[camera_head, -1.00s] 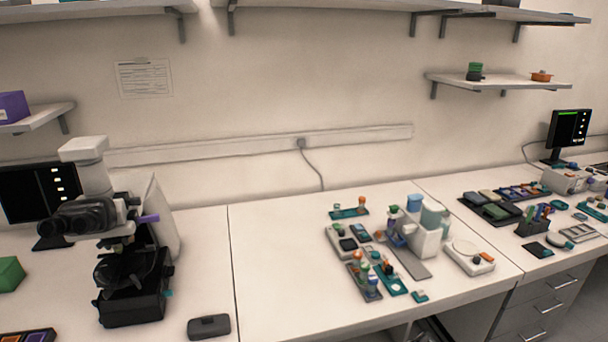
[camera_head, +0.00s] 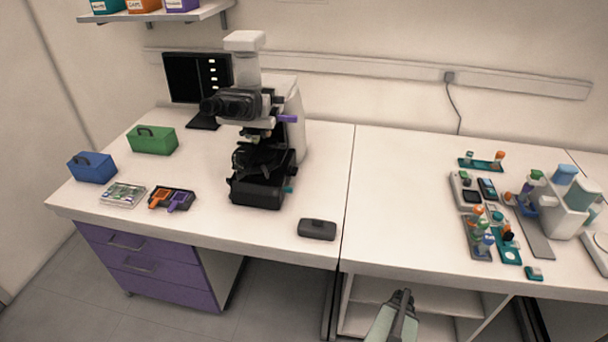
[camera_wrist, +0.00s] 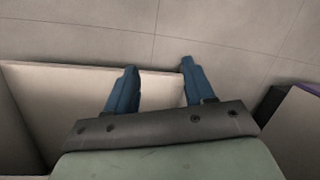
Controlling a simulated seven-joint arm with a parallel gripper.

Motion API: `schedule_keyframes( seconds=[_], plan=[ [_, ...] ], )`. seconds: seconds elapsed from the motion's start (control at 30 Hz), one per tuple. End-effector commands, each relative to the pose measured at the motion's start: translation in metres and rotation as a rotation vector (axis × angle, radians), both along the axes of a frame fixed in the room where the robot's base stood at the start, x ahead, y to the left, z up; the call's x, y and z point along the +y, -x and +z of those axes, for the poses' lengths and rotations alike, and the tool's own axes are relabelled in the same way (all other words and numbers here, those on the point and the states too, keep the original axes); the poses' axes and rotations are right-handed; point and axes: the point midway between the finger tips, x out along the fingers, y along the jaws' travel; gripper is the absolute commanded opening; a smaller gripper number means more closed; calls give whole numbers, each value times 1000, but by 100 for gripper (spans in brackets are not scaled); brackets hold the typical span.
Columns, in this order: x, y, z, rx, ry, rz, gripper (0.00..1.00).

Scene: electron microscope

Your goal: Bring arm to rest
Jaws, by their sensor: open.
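My gripper (camera_head: 402,298) shows at the bottom of the head view, in front of the bench and below the level of its top. In the wrist view my gripper (camera_wrist: 160,75) has its two blue fingers well apart, with nothing between them. It is open and empty, apart from the bench. Behind the fingers are grey floor tiles (camera_wrist: 228,25) and a pale shelf panel (camera_wrist: 65,90). Most of my arm is out of view.
The bench top (camera_head: 400,190) bears a microscope (camera_head: 260,150), a black box (camera_head: 317,229), a green case (camera_head: 152,140) and a blue case (camera_head: 92,167). Vials and devices stand at right. Purple drawers (camera_head: 150,265) are at left; an open shelf (camera_head: 375,290) is below. Floor at left is clear.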

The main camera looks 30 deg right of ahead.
Motion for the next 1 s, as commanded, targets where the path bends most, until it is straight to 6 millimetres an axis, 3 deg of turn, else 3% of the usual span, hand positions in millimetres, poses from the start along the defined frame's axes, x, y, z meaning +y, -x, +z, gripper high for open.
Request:
schedule_keyframes(
  seconds=[0.2, 0.5, 1.0],
  plan=[
    [47, -32, 6, 45, -28, 59, 53],
    [111, -61, 13, 114, -53, 131, 53],
    [214, -76, 28, 248, -53, 255, 53]
  ],
)
